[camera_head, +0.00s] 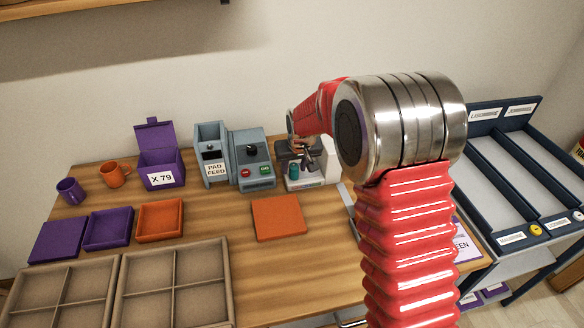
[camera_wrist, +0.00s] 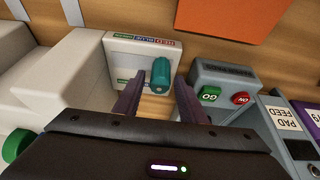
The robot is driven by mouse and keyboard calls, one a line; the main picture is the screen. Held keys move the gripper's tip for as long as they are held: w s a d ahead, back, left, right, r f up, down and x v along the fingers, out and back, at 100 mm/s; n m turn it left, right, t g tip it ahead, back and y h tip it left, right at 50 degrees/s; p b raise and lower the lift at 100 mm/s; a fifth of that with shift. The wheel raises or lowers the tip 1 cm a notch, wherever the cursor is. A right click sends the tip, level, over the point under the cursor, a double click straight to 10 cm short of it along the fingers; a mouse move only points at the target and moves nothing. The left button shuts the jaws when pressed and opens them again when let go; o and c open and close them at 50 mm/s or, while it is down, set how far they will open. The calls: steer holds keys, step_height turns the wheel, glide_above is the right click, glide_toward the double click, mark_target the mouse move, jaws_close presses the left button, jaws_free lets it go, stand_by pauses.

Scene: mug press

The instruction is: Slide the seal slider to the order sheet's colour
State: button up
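The seal slider's teal knob (camera_wrist: 161,73) stands on a pale panel (camera_wrist: 115,56) in the wrist view, nearest the red end of a red, blue and green label strip (camera_wrist: 144,40). My gripper (camera_wrist: 158,84) is open, its two dark purple fingers on either side of the knob near their tips. Gaps show, so I see no firm hold. In the head view the knob (camera_head: 294,170) is on the white and grey sealing machine (camera_head: 331,160), below my gripper (camera_head: 305,148). The order sheet (camera_head: 464,243) is mostly hidden behind my arm; the letters "EEN" show.
A grey box with red and green GO buttons (camera_head: 250,160) and the pad feed (camera_head: 211,155) stand left of the machine. An orange pad (camera_head: 278,218) lies in front. Mugs, a purple box (camera_head: 159,157) and trays are farther left. A sloped rack (camera_head: 520,170) stands right.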

steer(key=shift+w+f, duration=0.15)
steer(key=shift+f, duration=0.25)
steer(key=shift+c, duration=0.7)
jaws_close()
